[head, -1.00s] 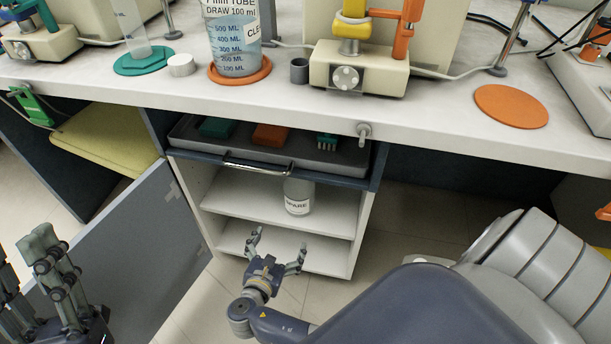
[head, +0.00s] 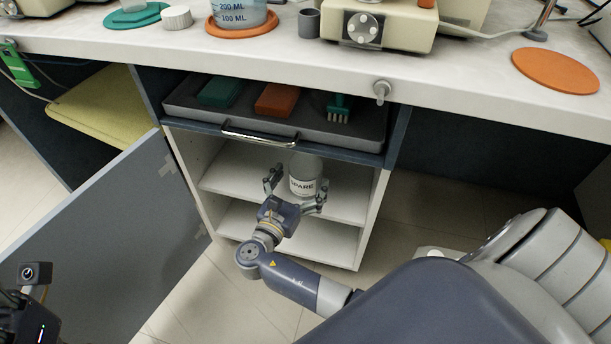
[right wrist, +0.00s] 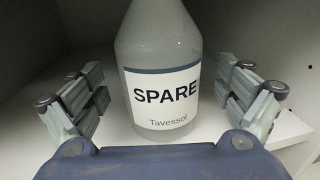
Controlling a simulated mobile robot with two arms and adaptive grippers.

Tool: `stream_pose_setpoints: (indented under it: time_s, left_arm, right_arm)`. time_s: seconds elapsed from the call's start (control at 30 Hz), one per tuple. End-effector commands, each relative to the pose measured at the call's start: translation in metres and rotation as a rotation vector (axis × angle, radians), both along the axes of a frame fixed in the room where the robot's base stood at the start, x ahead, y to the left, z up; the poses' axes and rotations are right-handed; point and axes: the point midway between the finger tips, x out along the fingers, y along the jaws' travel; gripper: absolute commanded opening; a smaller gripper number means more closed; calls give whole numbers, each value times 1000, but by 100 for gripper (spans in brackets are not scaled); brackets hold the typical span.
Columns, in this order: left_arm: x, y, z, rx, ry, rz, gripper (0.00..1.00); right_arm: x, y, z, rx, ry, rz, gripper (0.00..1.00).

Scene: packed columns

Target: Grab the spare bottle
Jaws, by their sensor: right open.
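The spare bottle (head: 304,174) stands upright on the upper shelf of the open cabinet, under the drawer. It is whitish, with a white label reading SPARE. In the right wrist view the bottle (right wrist: 162,75) fills the middle and its top is cut off. My right gripper (head: 296,190) is at the front of the shelf, open, with its fingers on either side of the bottle. In the right wrist view the right gripper (right wrist: 165,100) shows gaps between both fingers and the bottle. My left arm shows only at the lower left edge; its fingers are out of view.
The cabinet shelf (head: 235,178) is otherwise bare. The grey cabinet door (head: 110,245) stands open at left. The worktop (head: 450,95) overhangs above.

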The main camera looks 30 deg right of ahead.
Motion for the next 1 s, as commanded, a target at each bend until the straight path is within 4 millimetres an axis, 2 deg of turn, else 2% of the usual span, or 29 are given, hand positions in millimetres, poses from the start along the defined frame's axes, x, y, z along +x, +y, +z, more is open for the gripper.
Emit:
stream_pose_setpoints:
  time_s: [0.13,0.43,0.47,0.6,0.67,1.0]
  left_arm:
    - [0,-1,2,2,-30,2,40]
    - [1,-1,5,4,-36,1,40]
    - [1,-1,5,4,-36,1,40]
    - [1,-1,5,4,-36,1,40]
    - [1,-1,5,3,-37,1,40]
    - [0,-1,6,3,-37,1,40]
  right_arm:
    - [10,-17,-3,-1,0,0,94]
    - [12,-21,-1,2,2,1,94]
    - [12,-21,-1,1,2,1,89]
    - [12,-21,-1,1,2,1,57]
    - [12,-21,-1,1,2,1,45]
    - [12,-20,0,1,2,1,45]
